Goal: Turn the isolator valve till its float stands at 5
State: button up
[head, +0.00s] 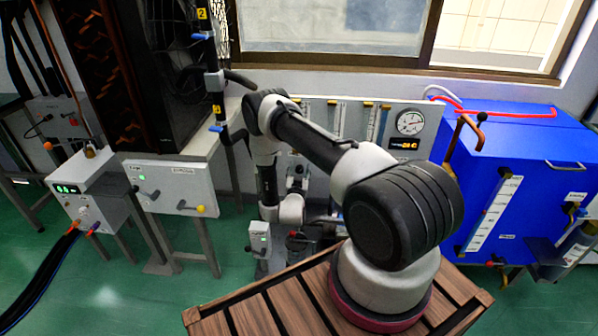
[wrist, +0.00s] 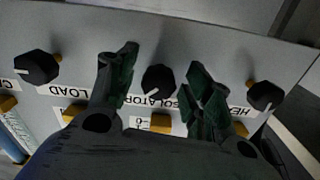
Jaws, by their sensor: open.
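The isolator valve is a black round knob (wrist: 158,80) with a white pointer mark, on a grey panel in the wrist view. Its label, partly hidden, reads like "ISOLATOR". My gripper (wrist: 161,72) is open, with one dark green-padded finger on each side of the knob. I cannot tell whether either finger touches it. In the head view, upright flow tubes (head: 340,118) stand on the panel behind my arm. The isolator's float and its reading cannot be made out in either view.
Similar black knobs sit close by, left (wrist: 37,67) and right (wrist: 265,95) of the isolator. Yellow tags (wrist: 160,121) lie below the knobs. A round gauge (head: 409,122) is on the panel. A blue tank (head: 525,150) stands to the right.

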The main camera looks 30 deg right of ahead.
jog(key=shift+w+d, duration=0.15)
jog(key=shift+w, duration=0.05)
jog(key=shift+c, duration=0.4)
jog(key=c, duration=0.9)
jog(key=shift+c, duration=0.2)
jog(key=n, duration=0.4)
jog(key=shift+n, duration=2.2)
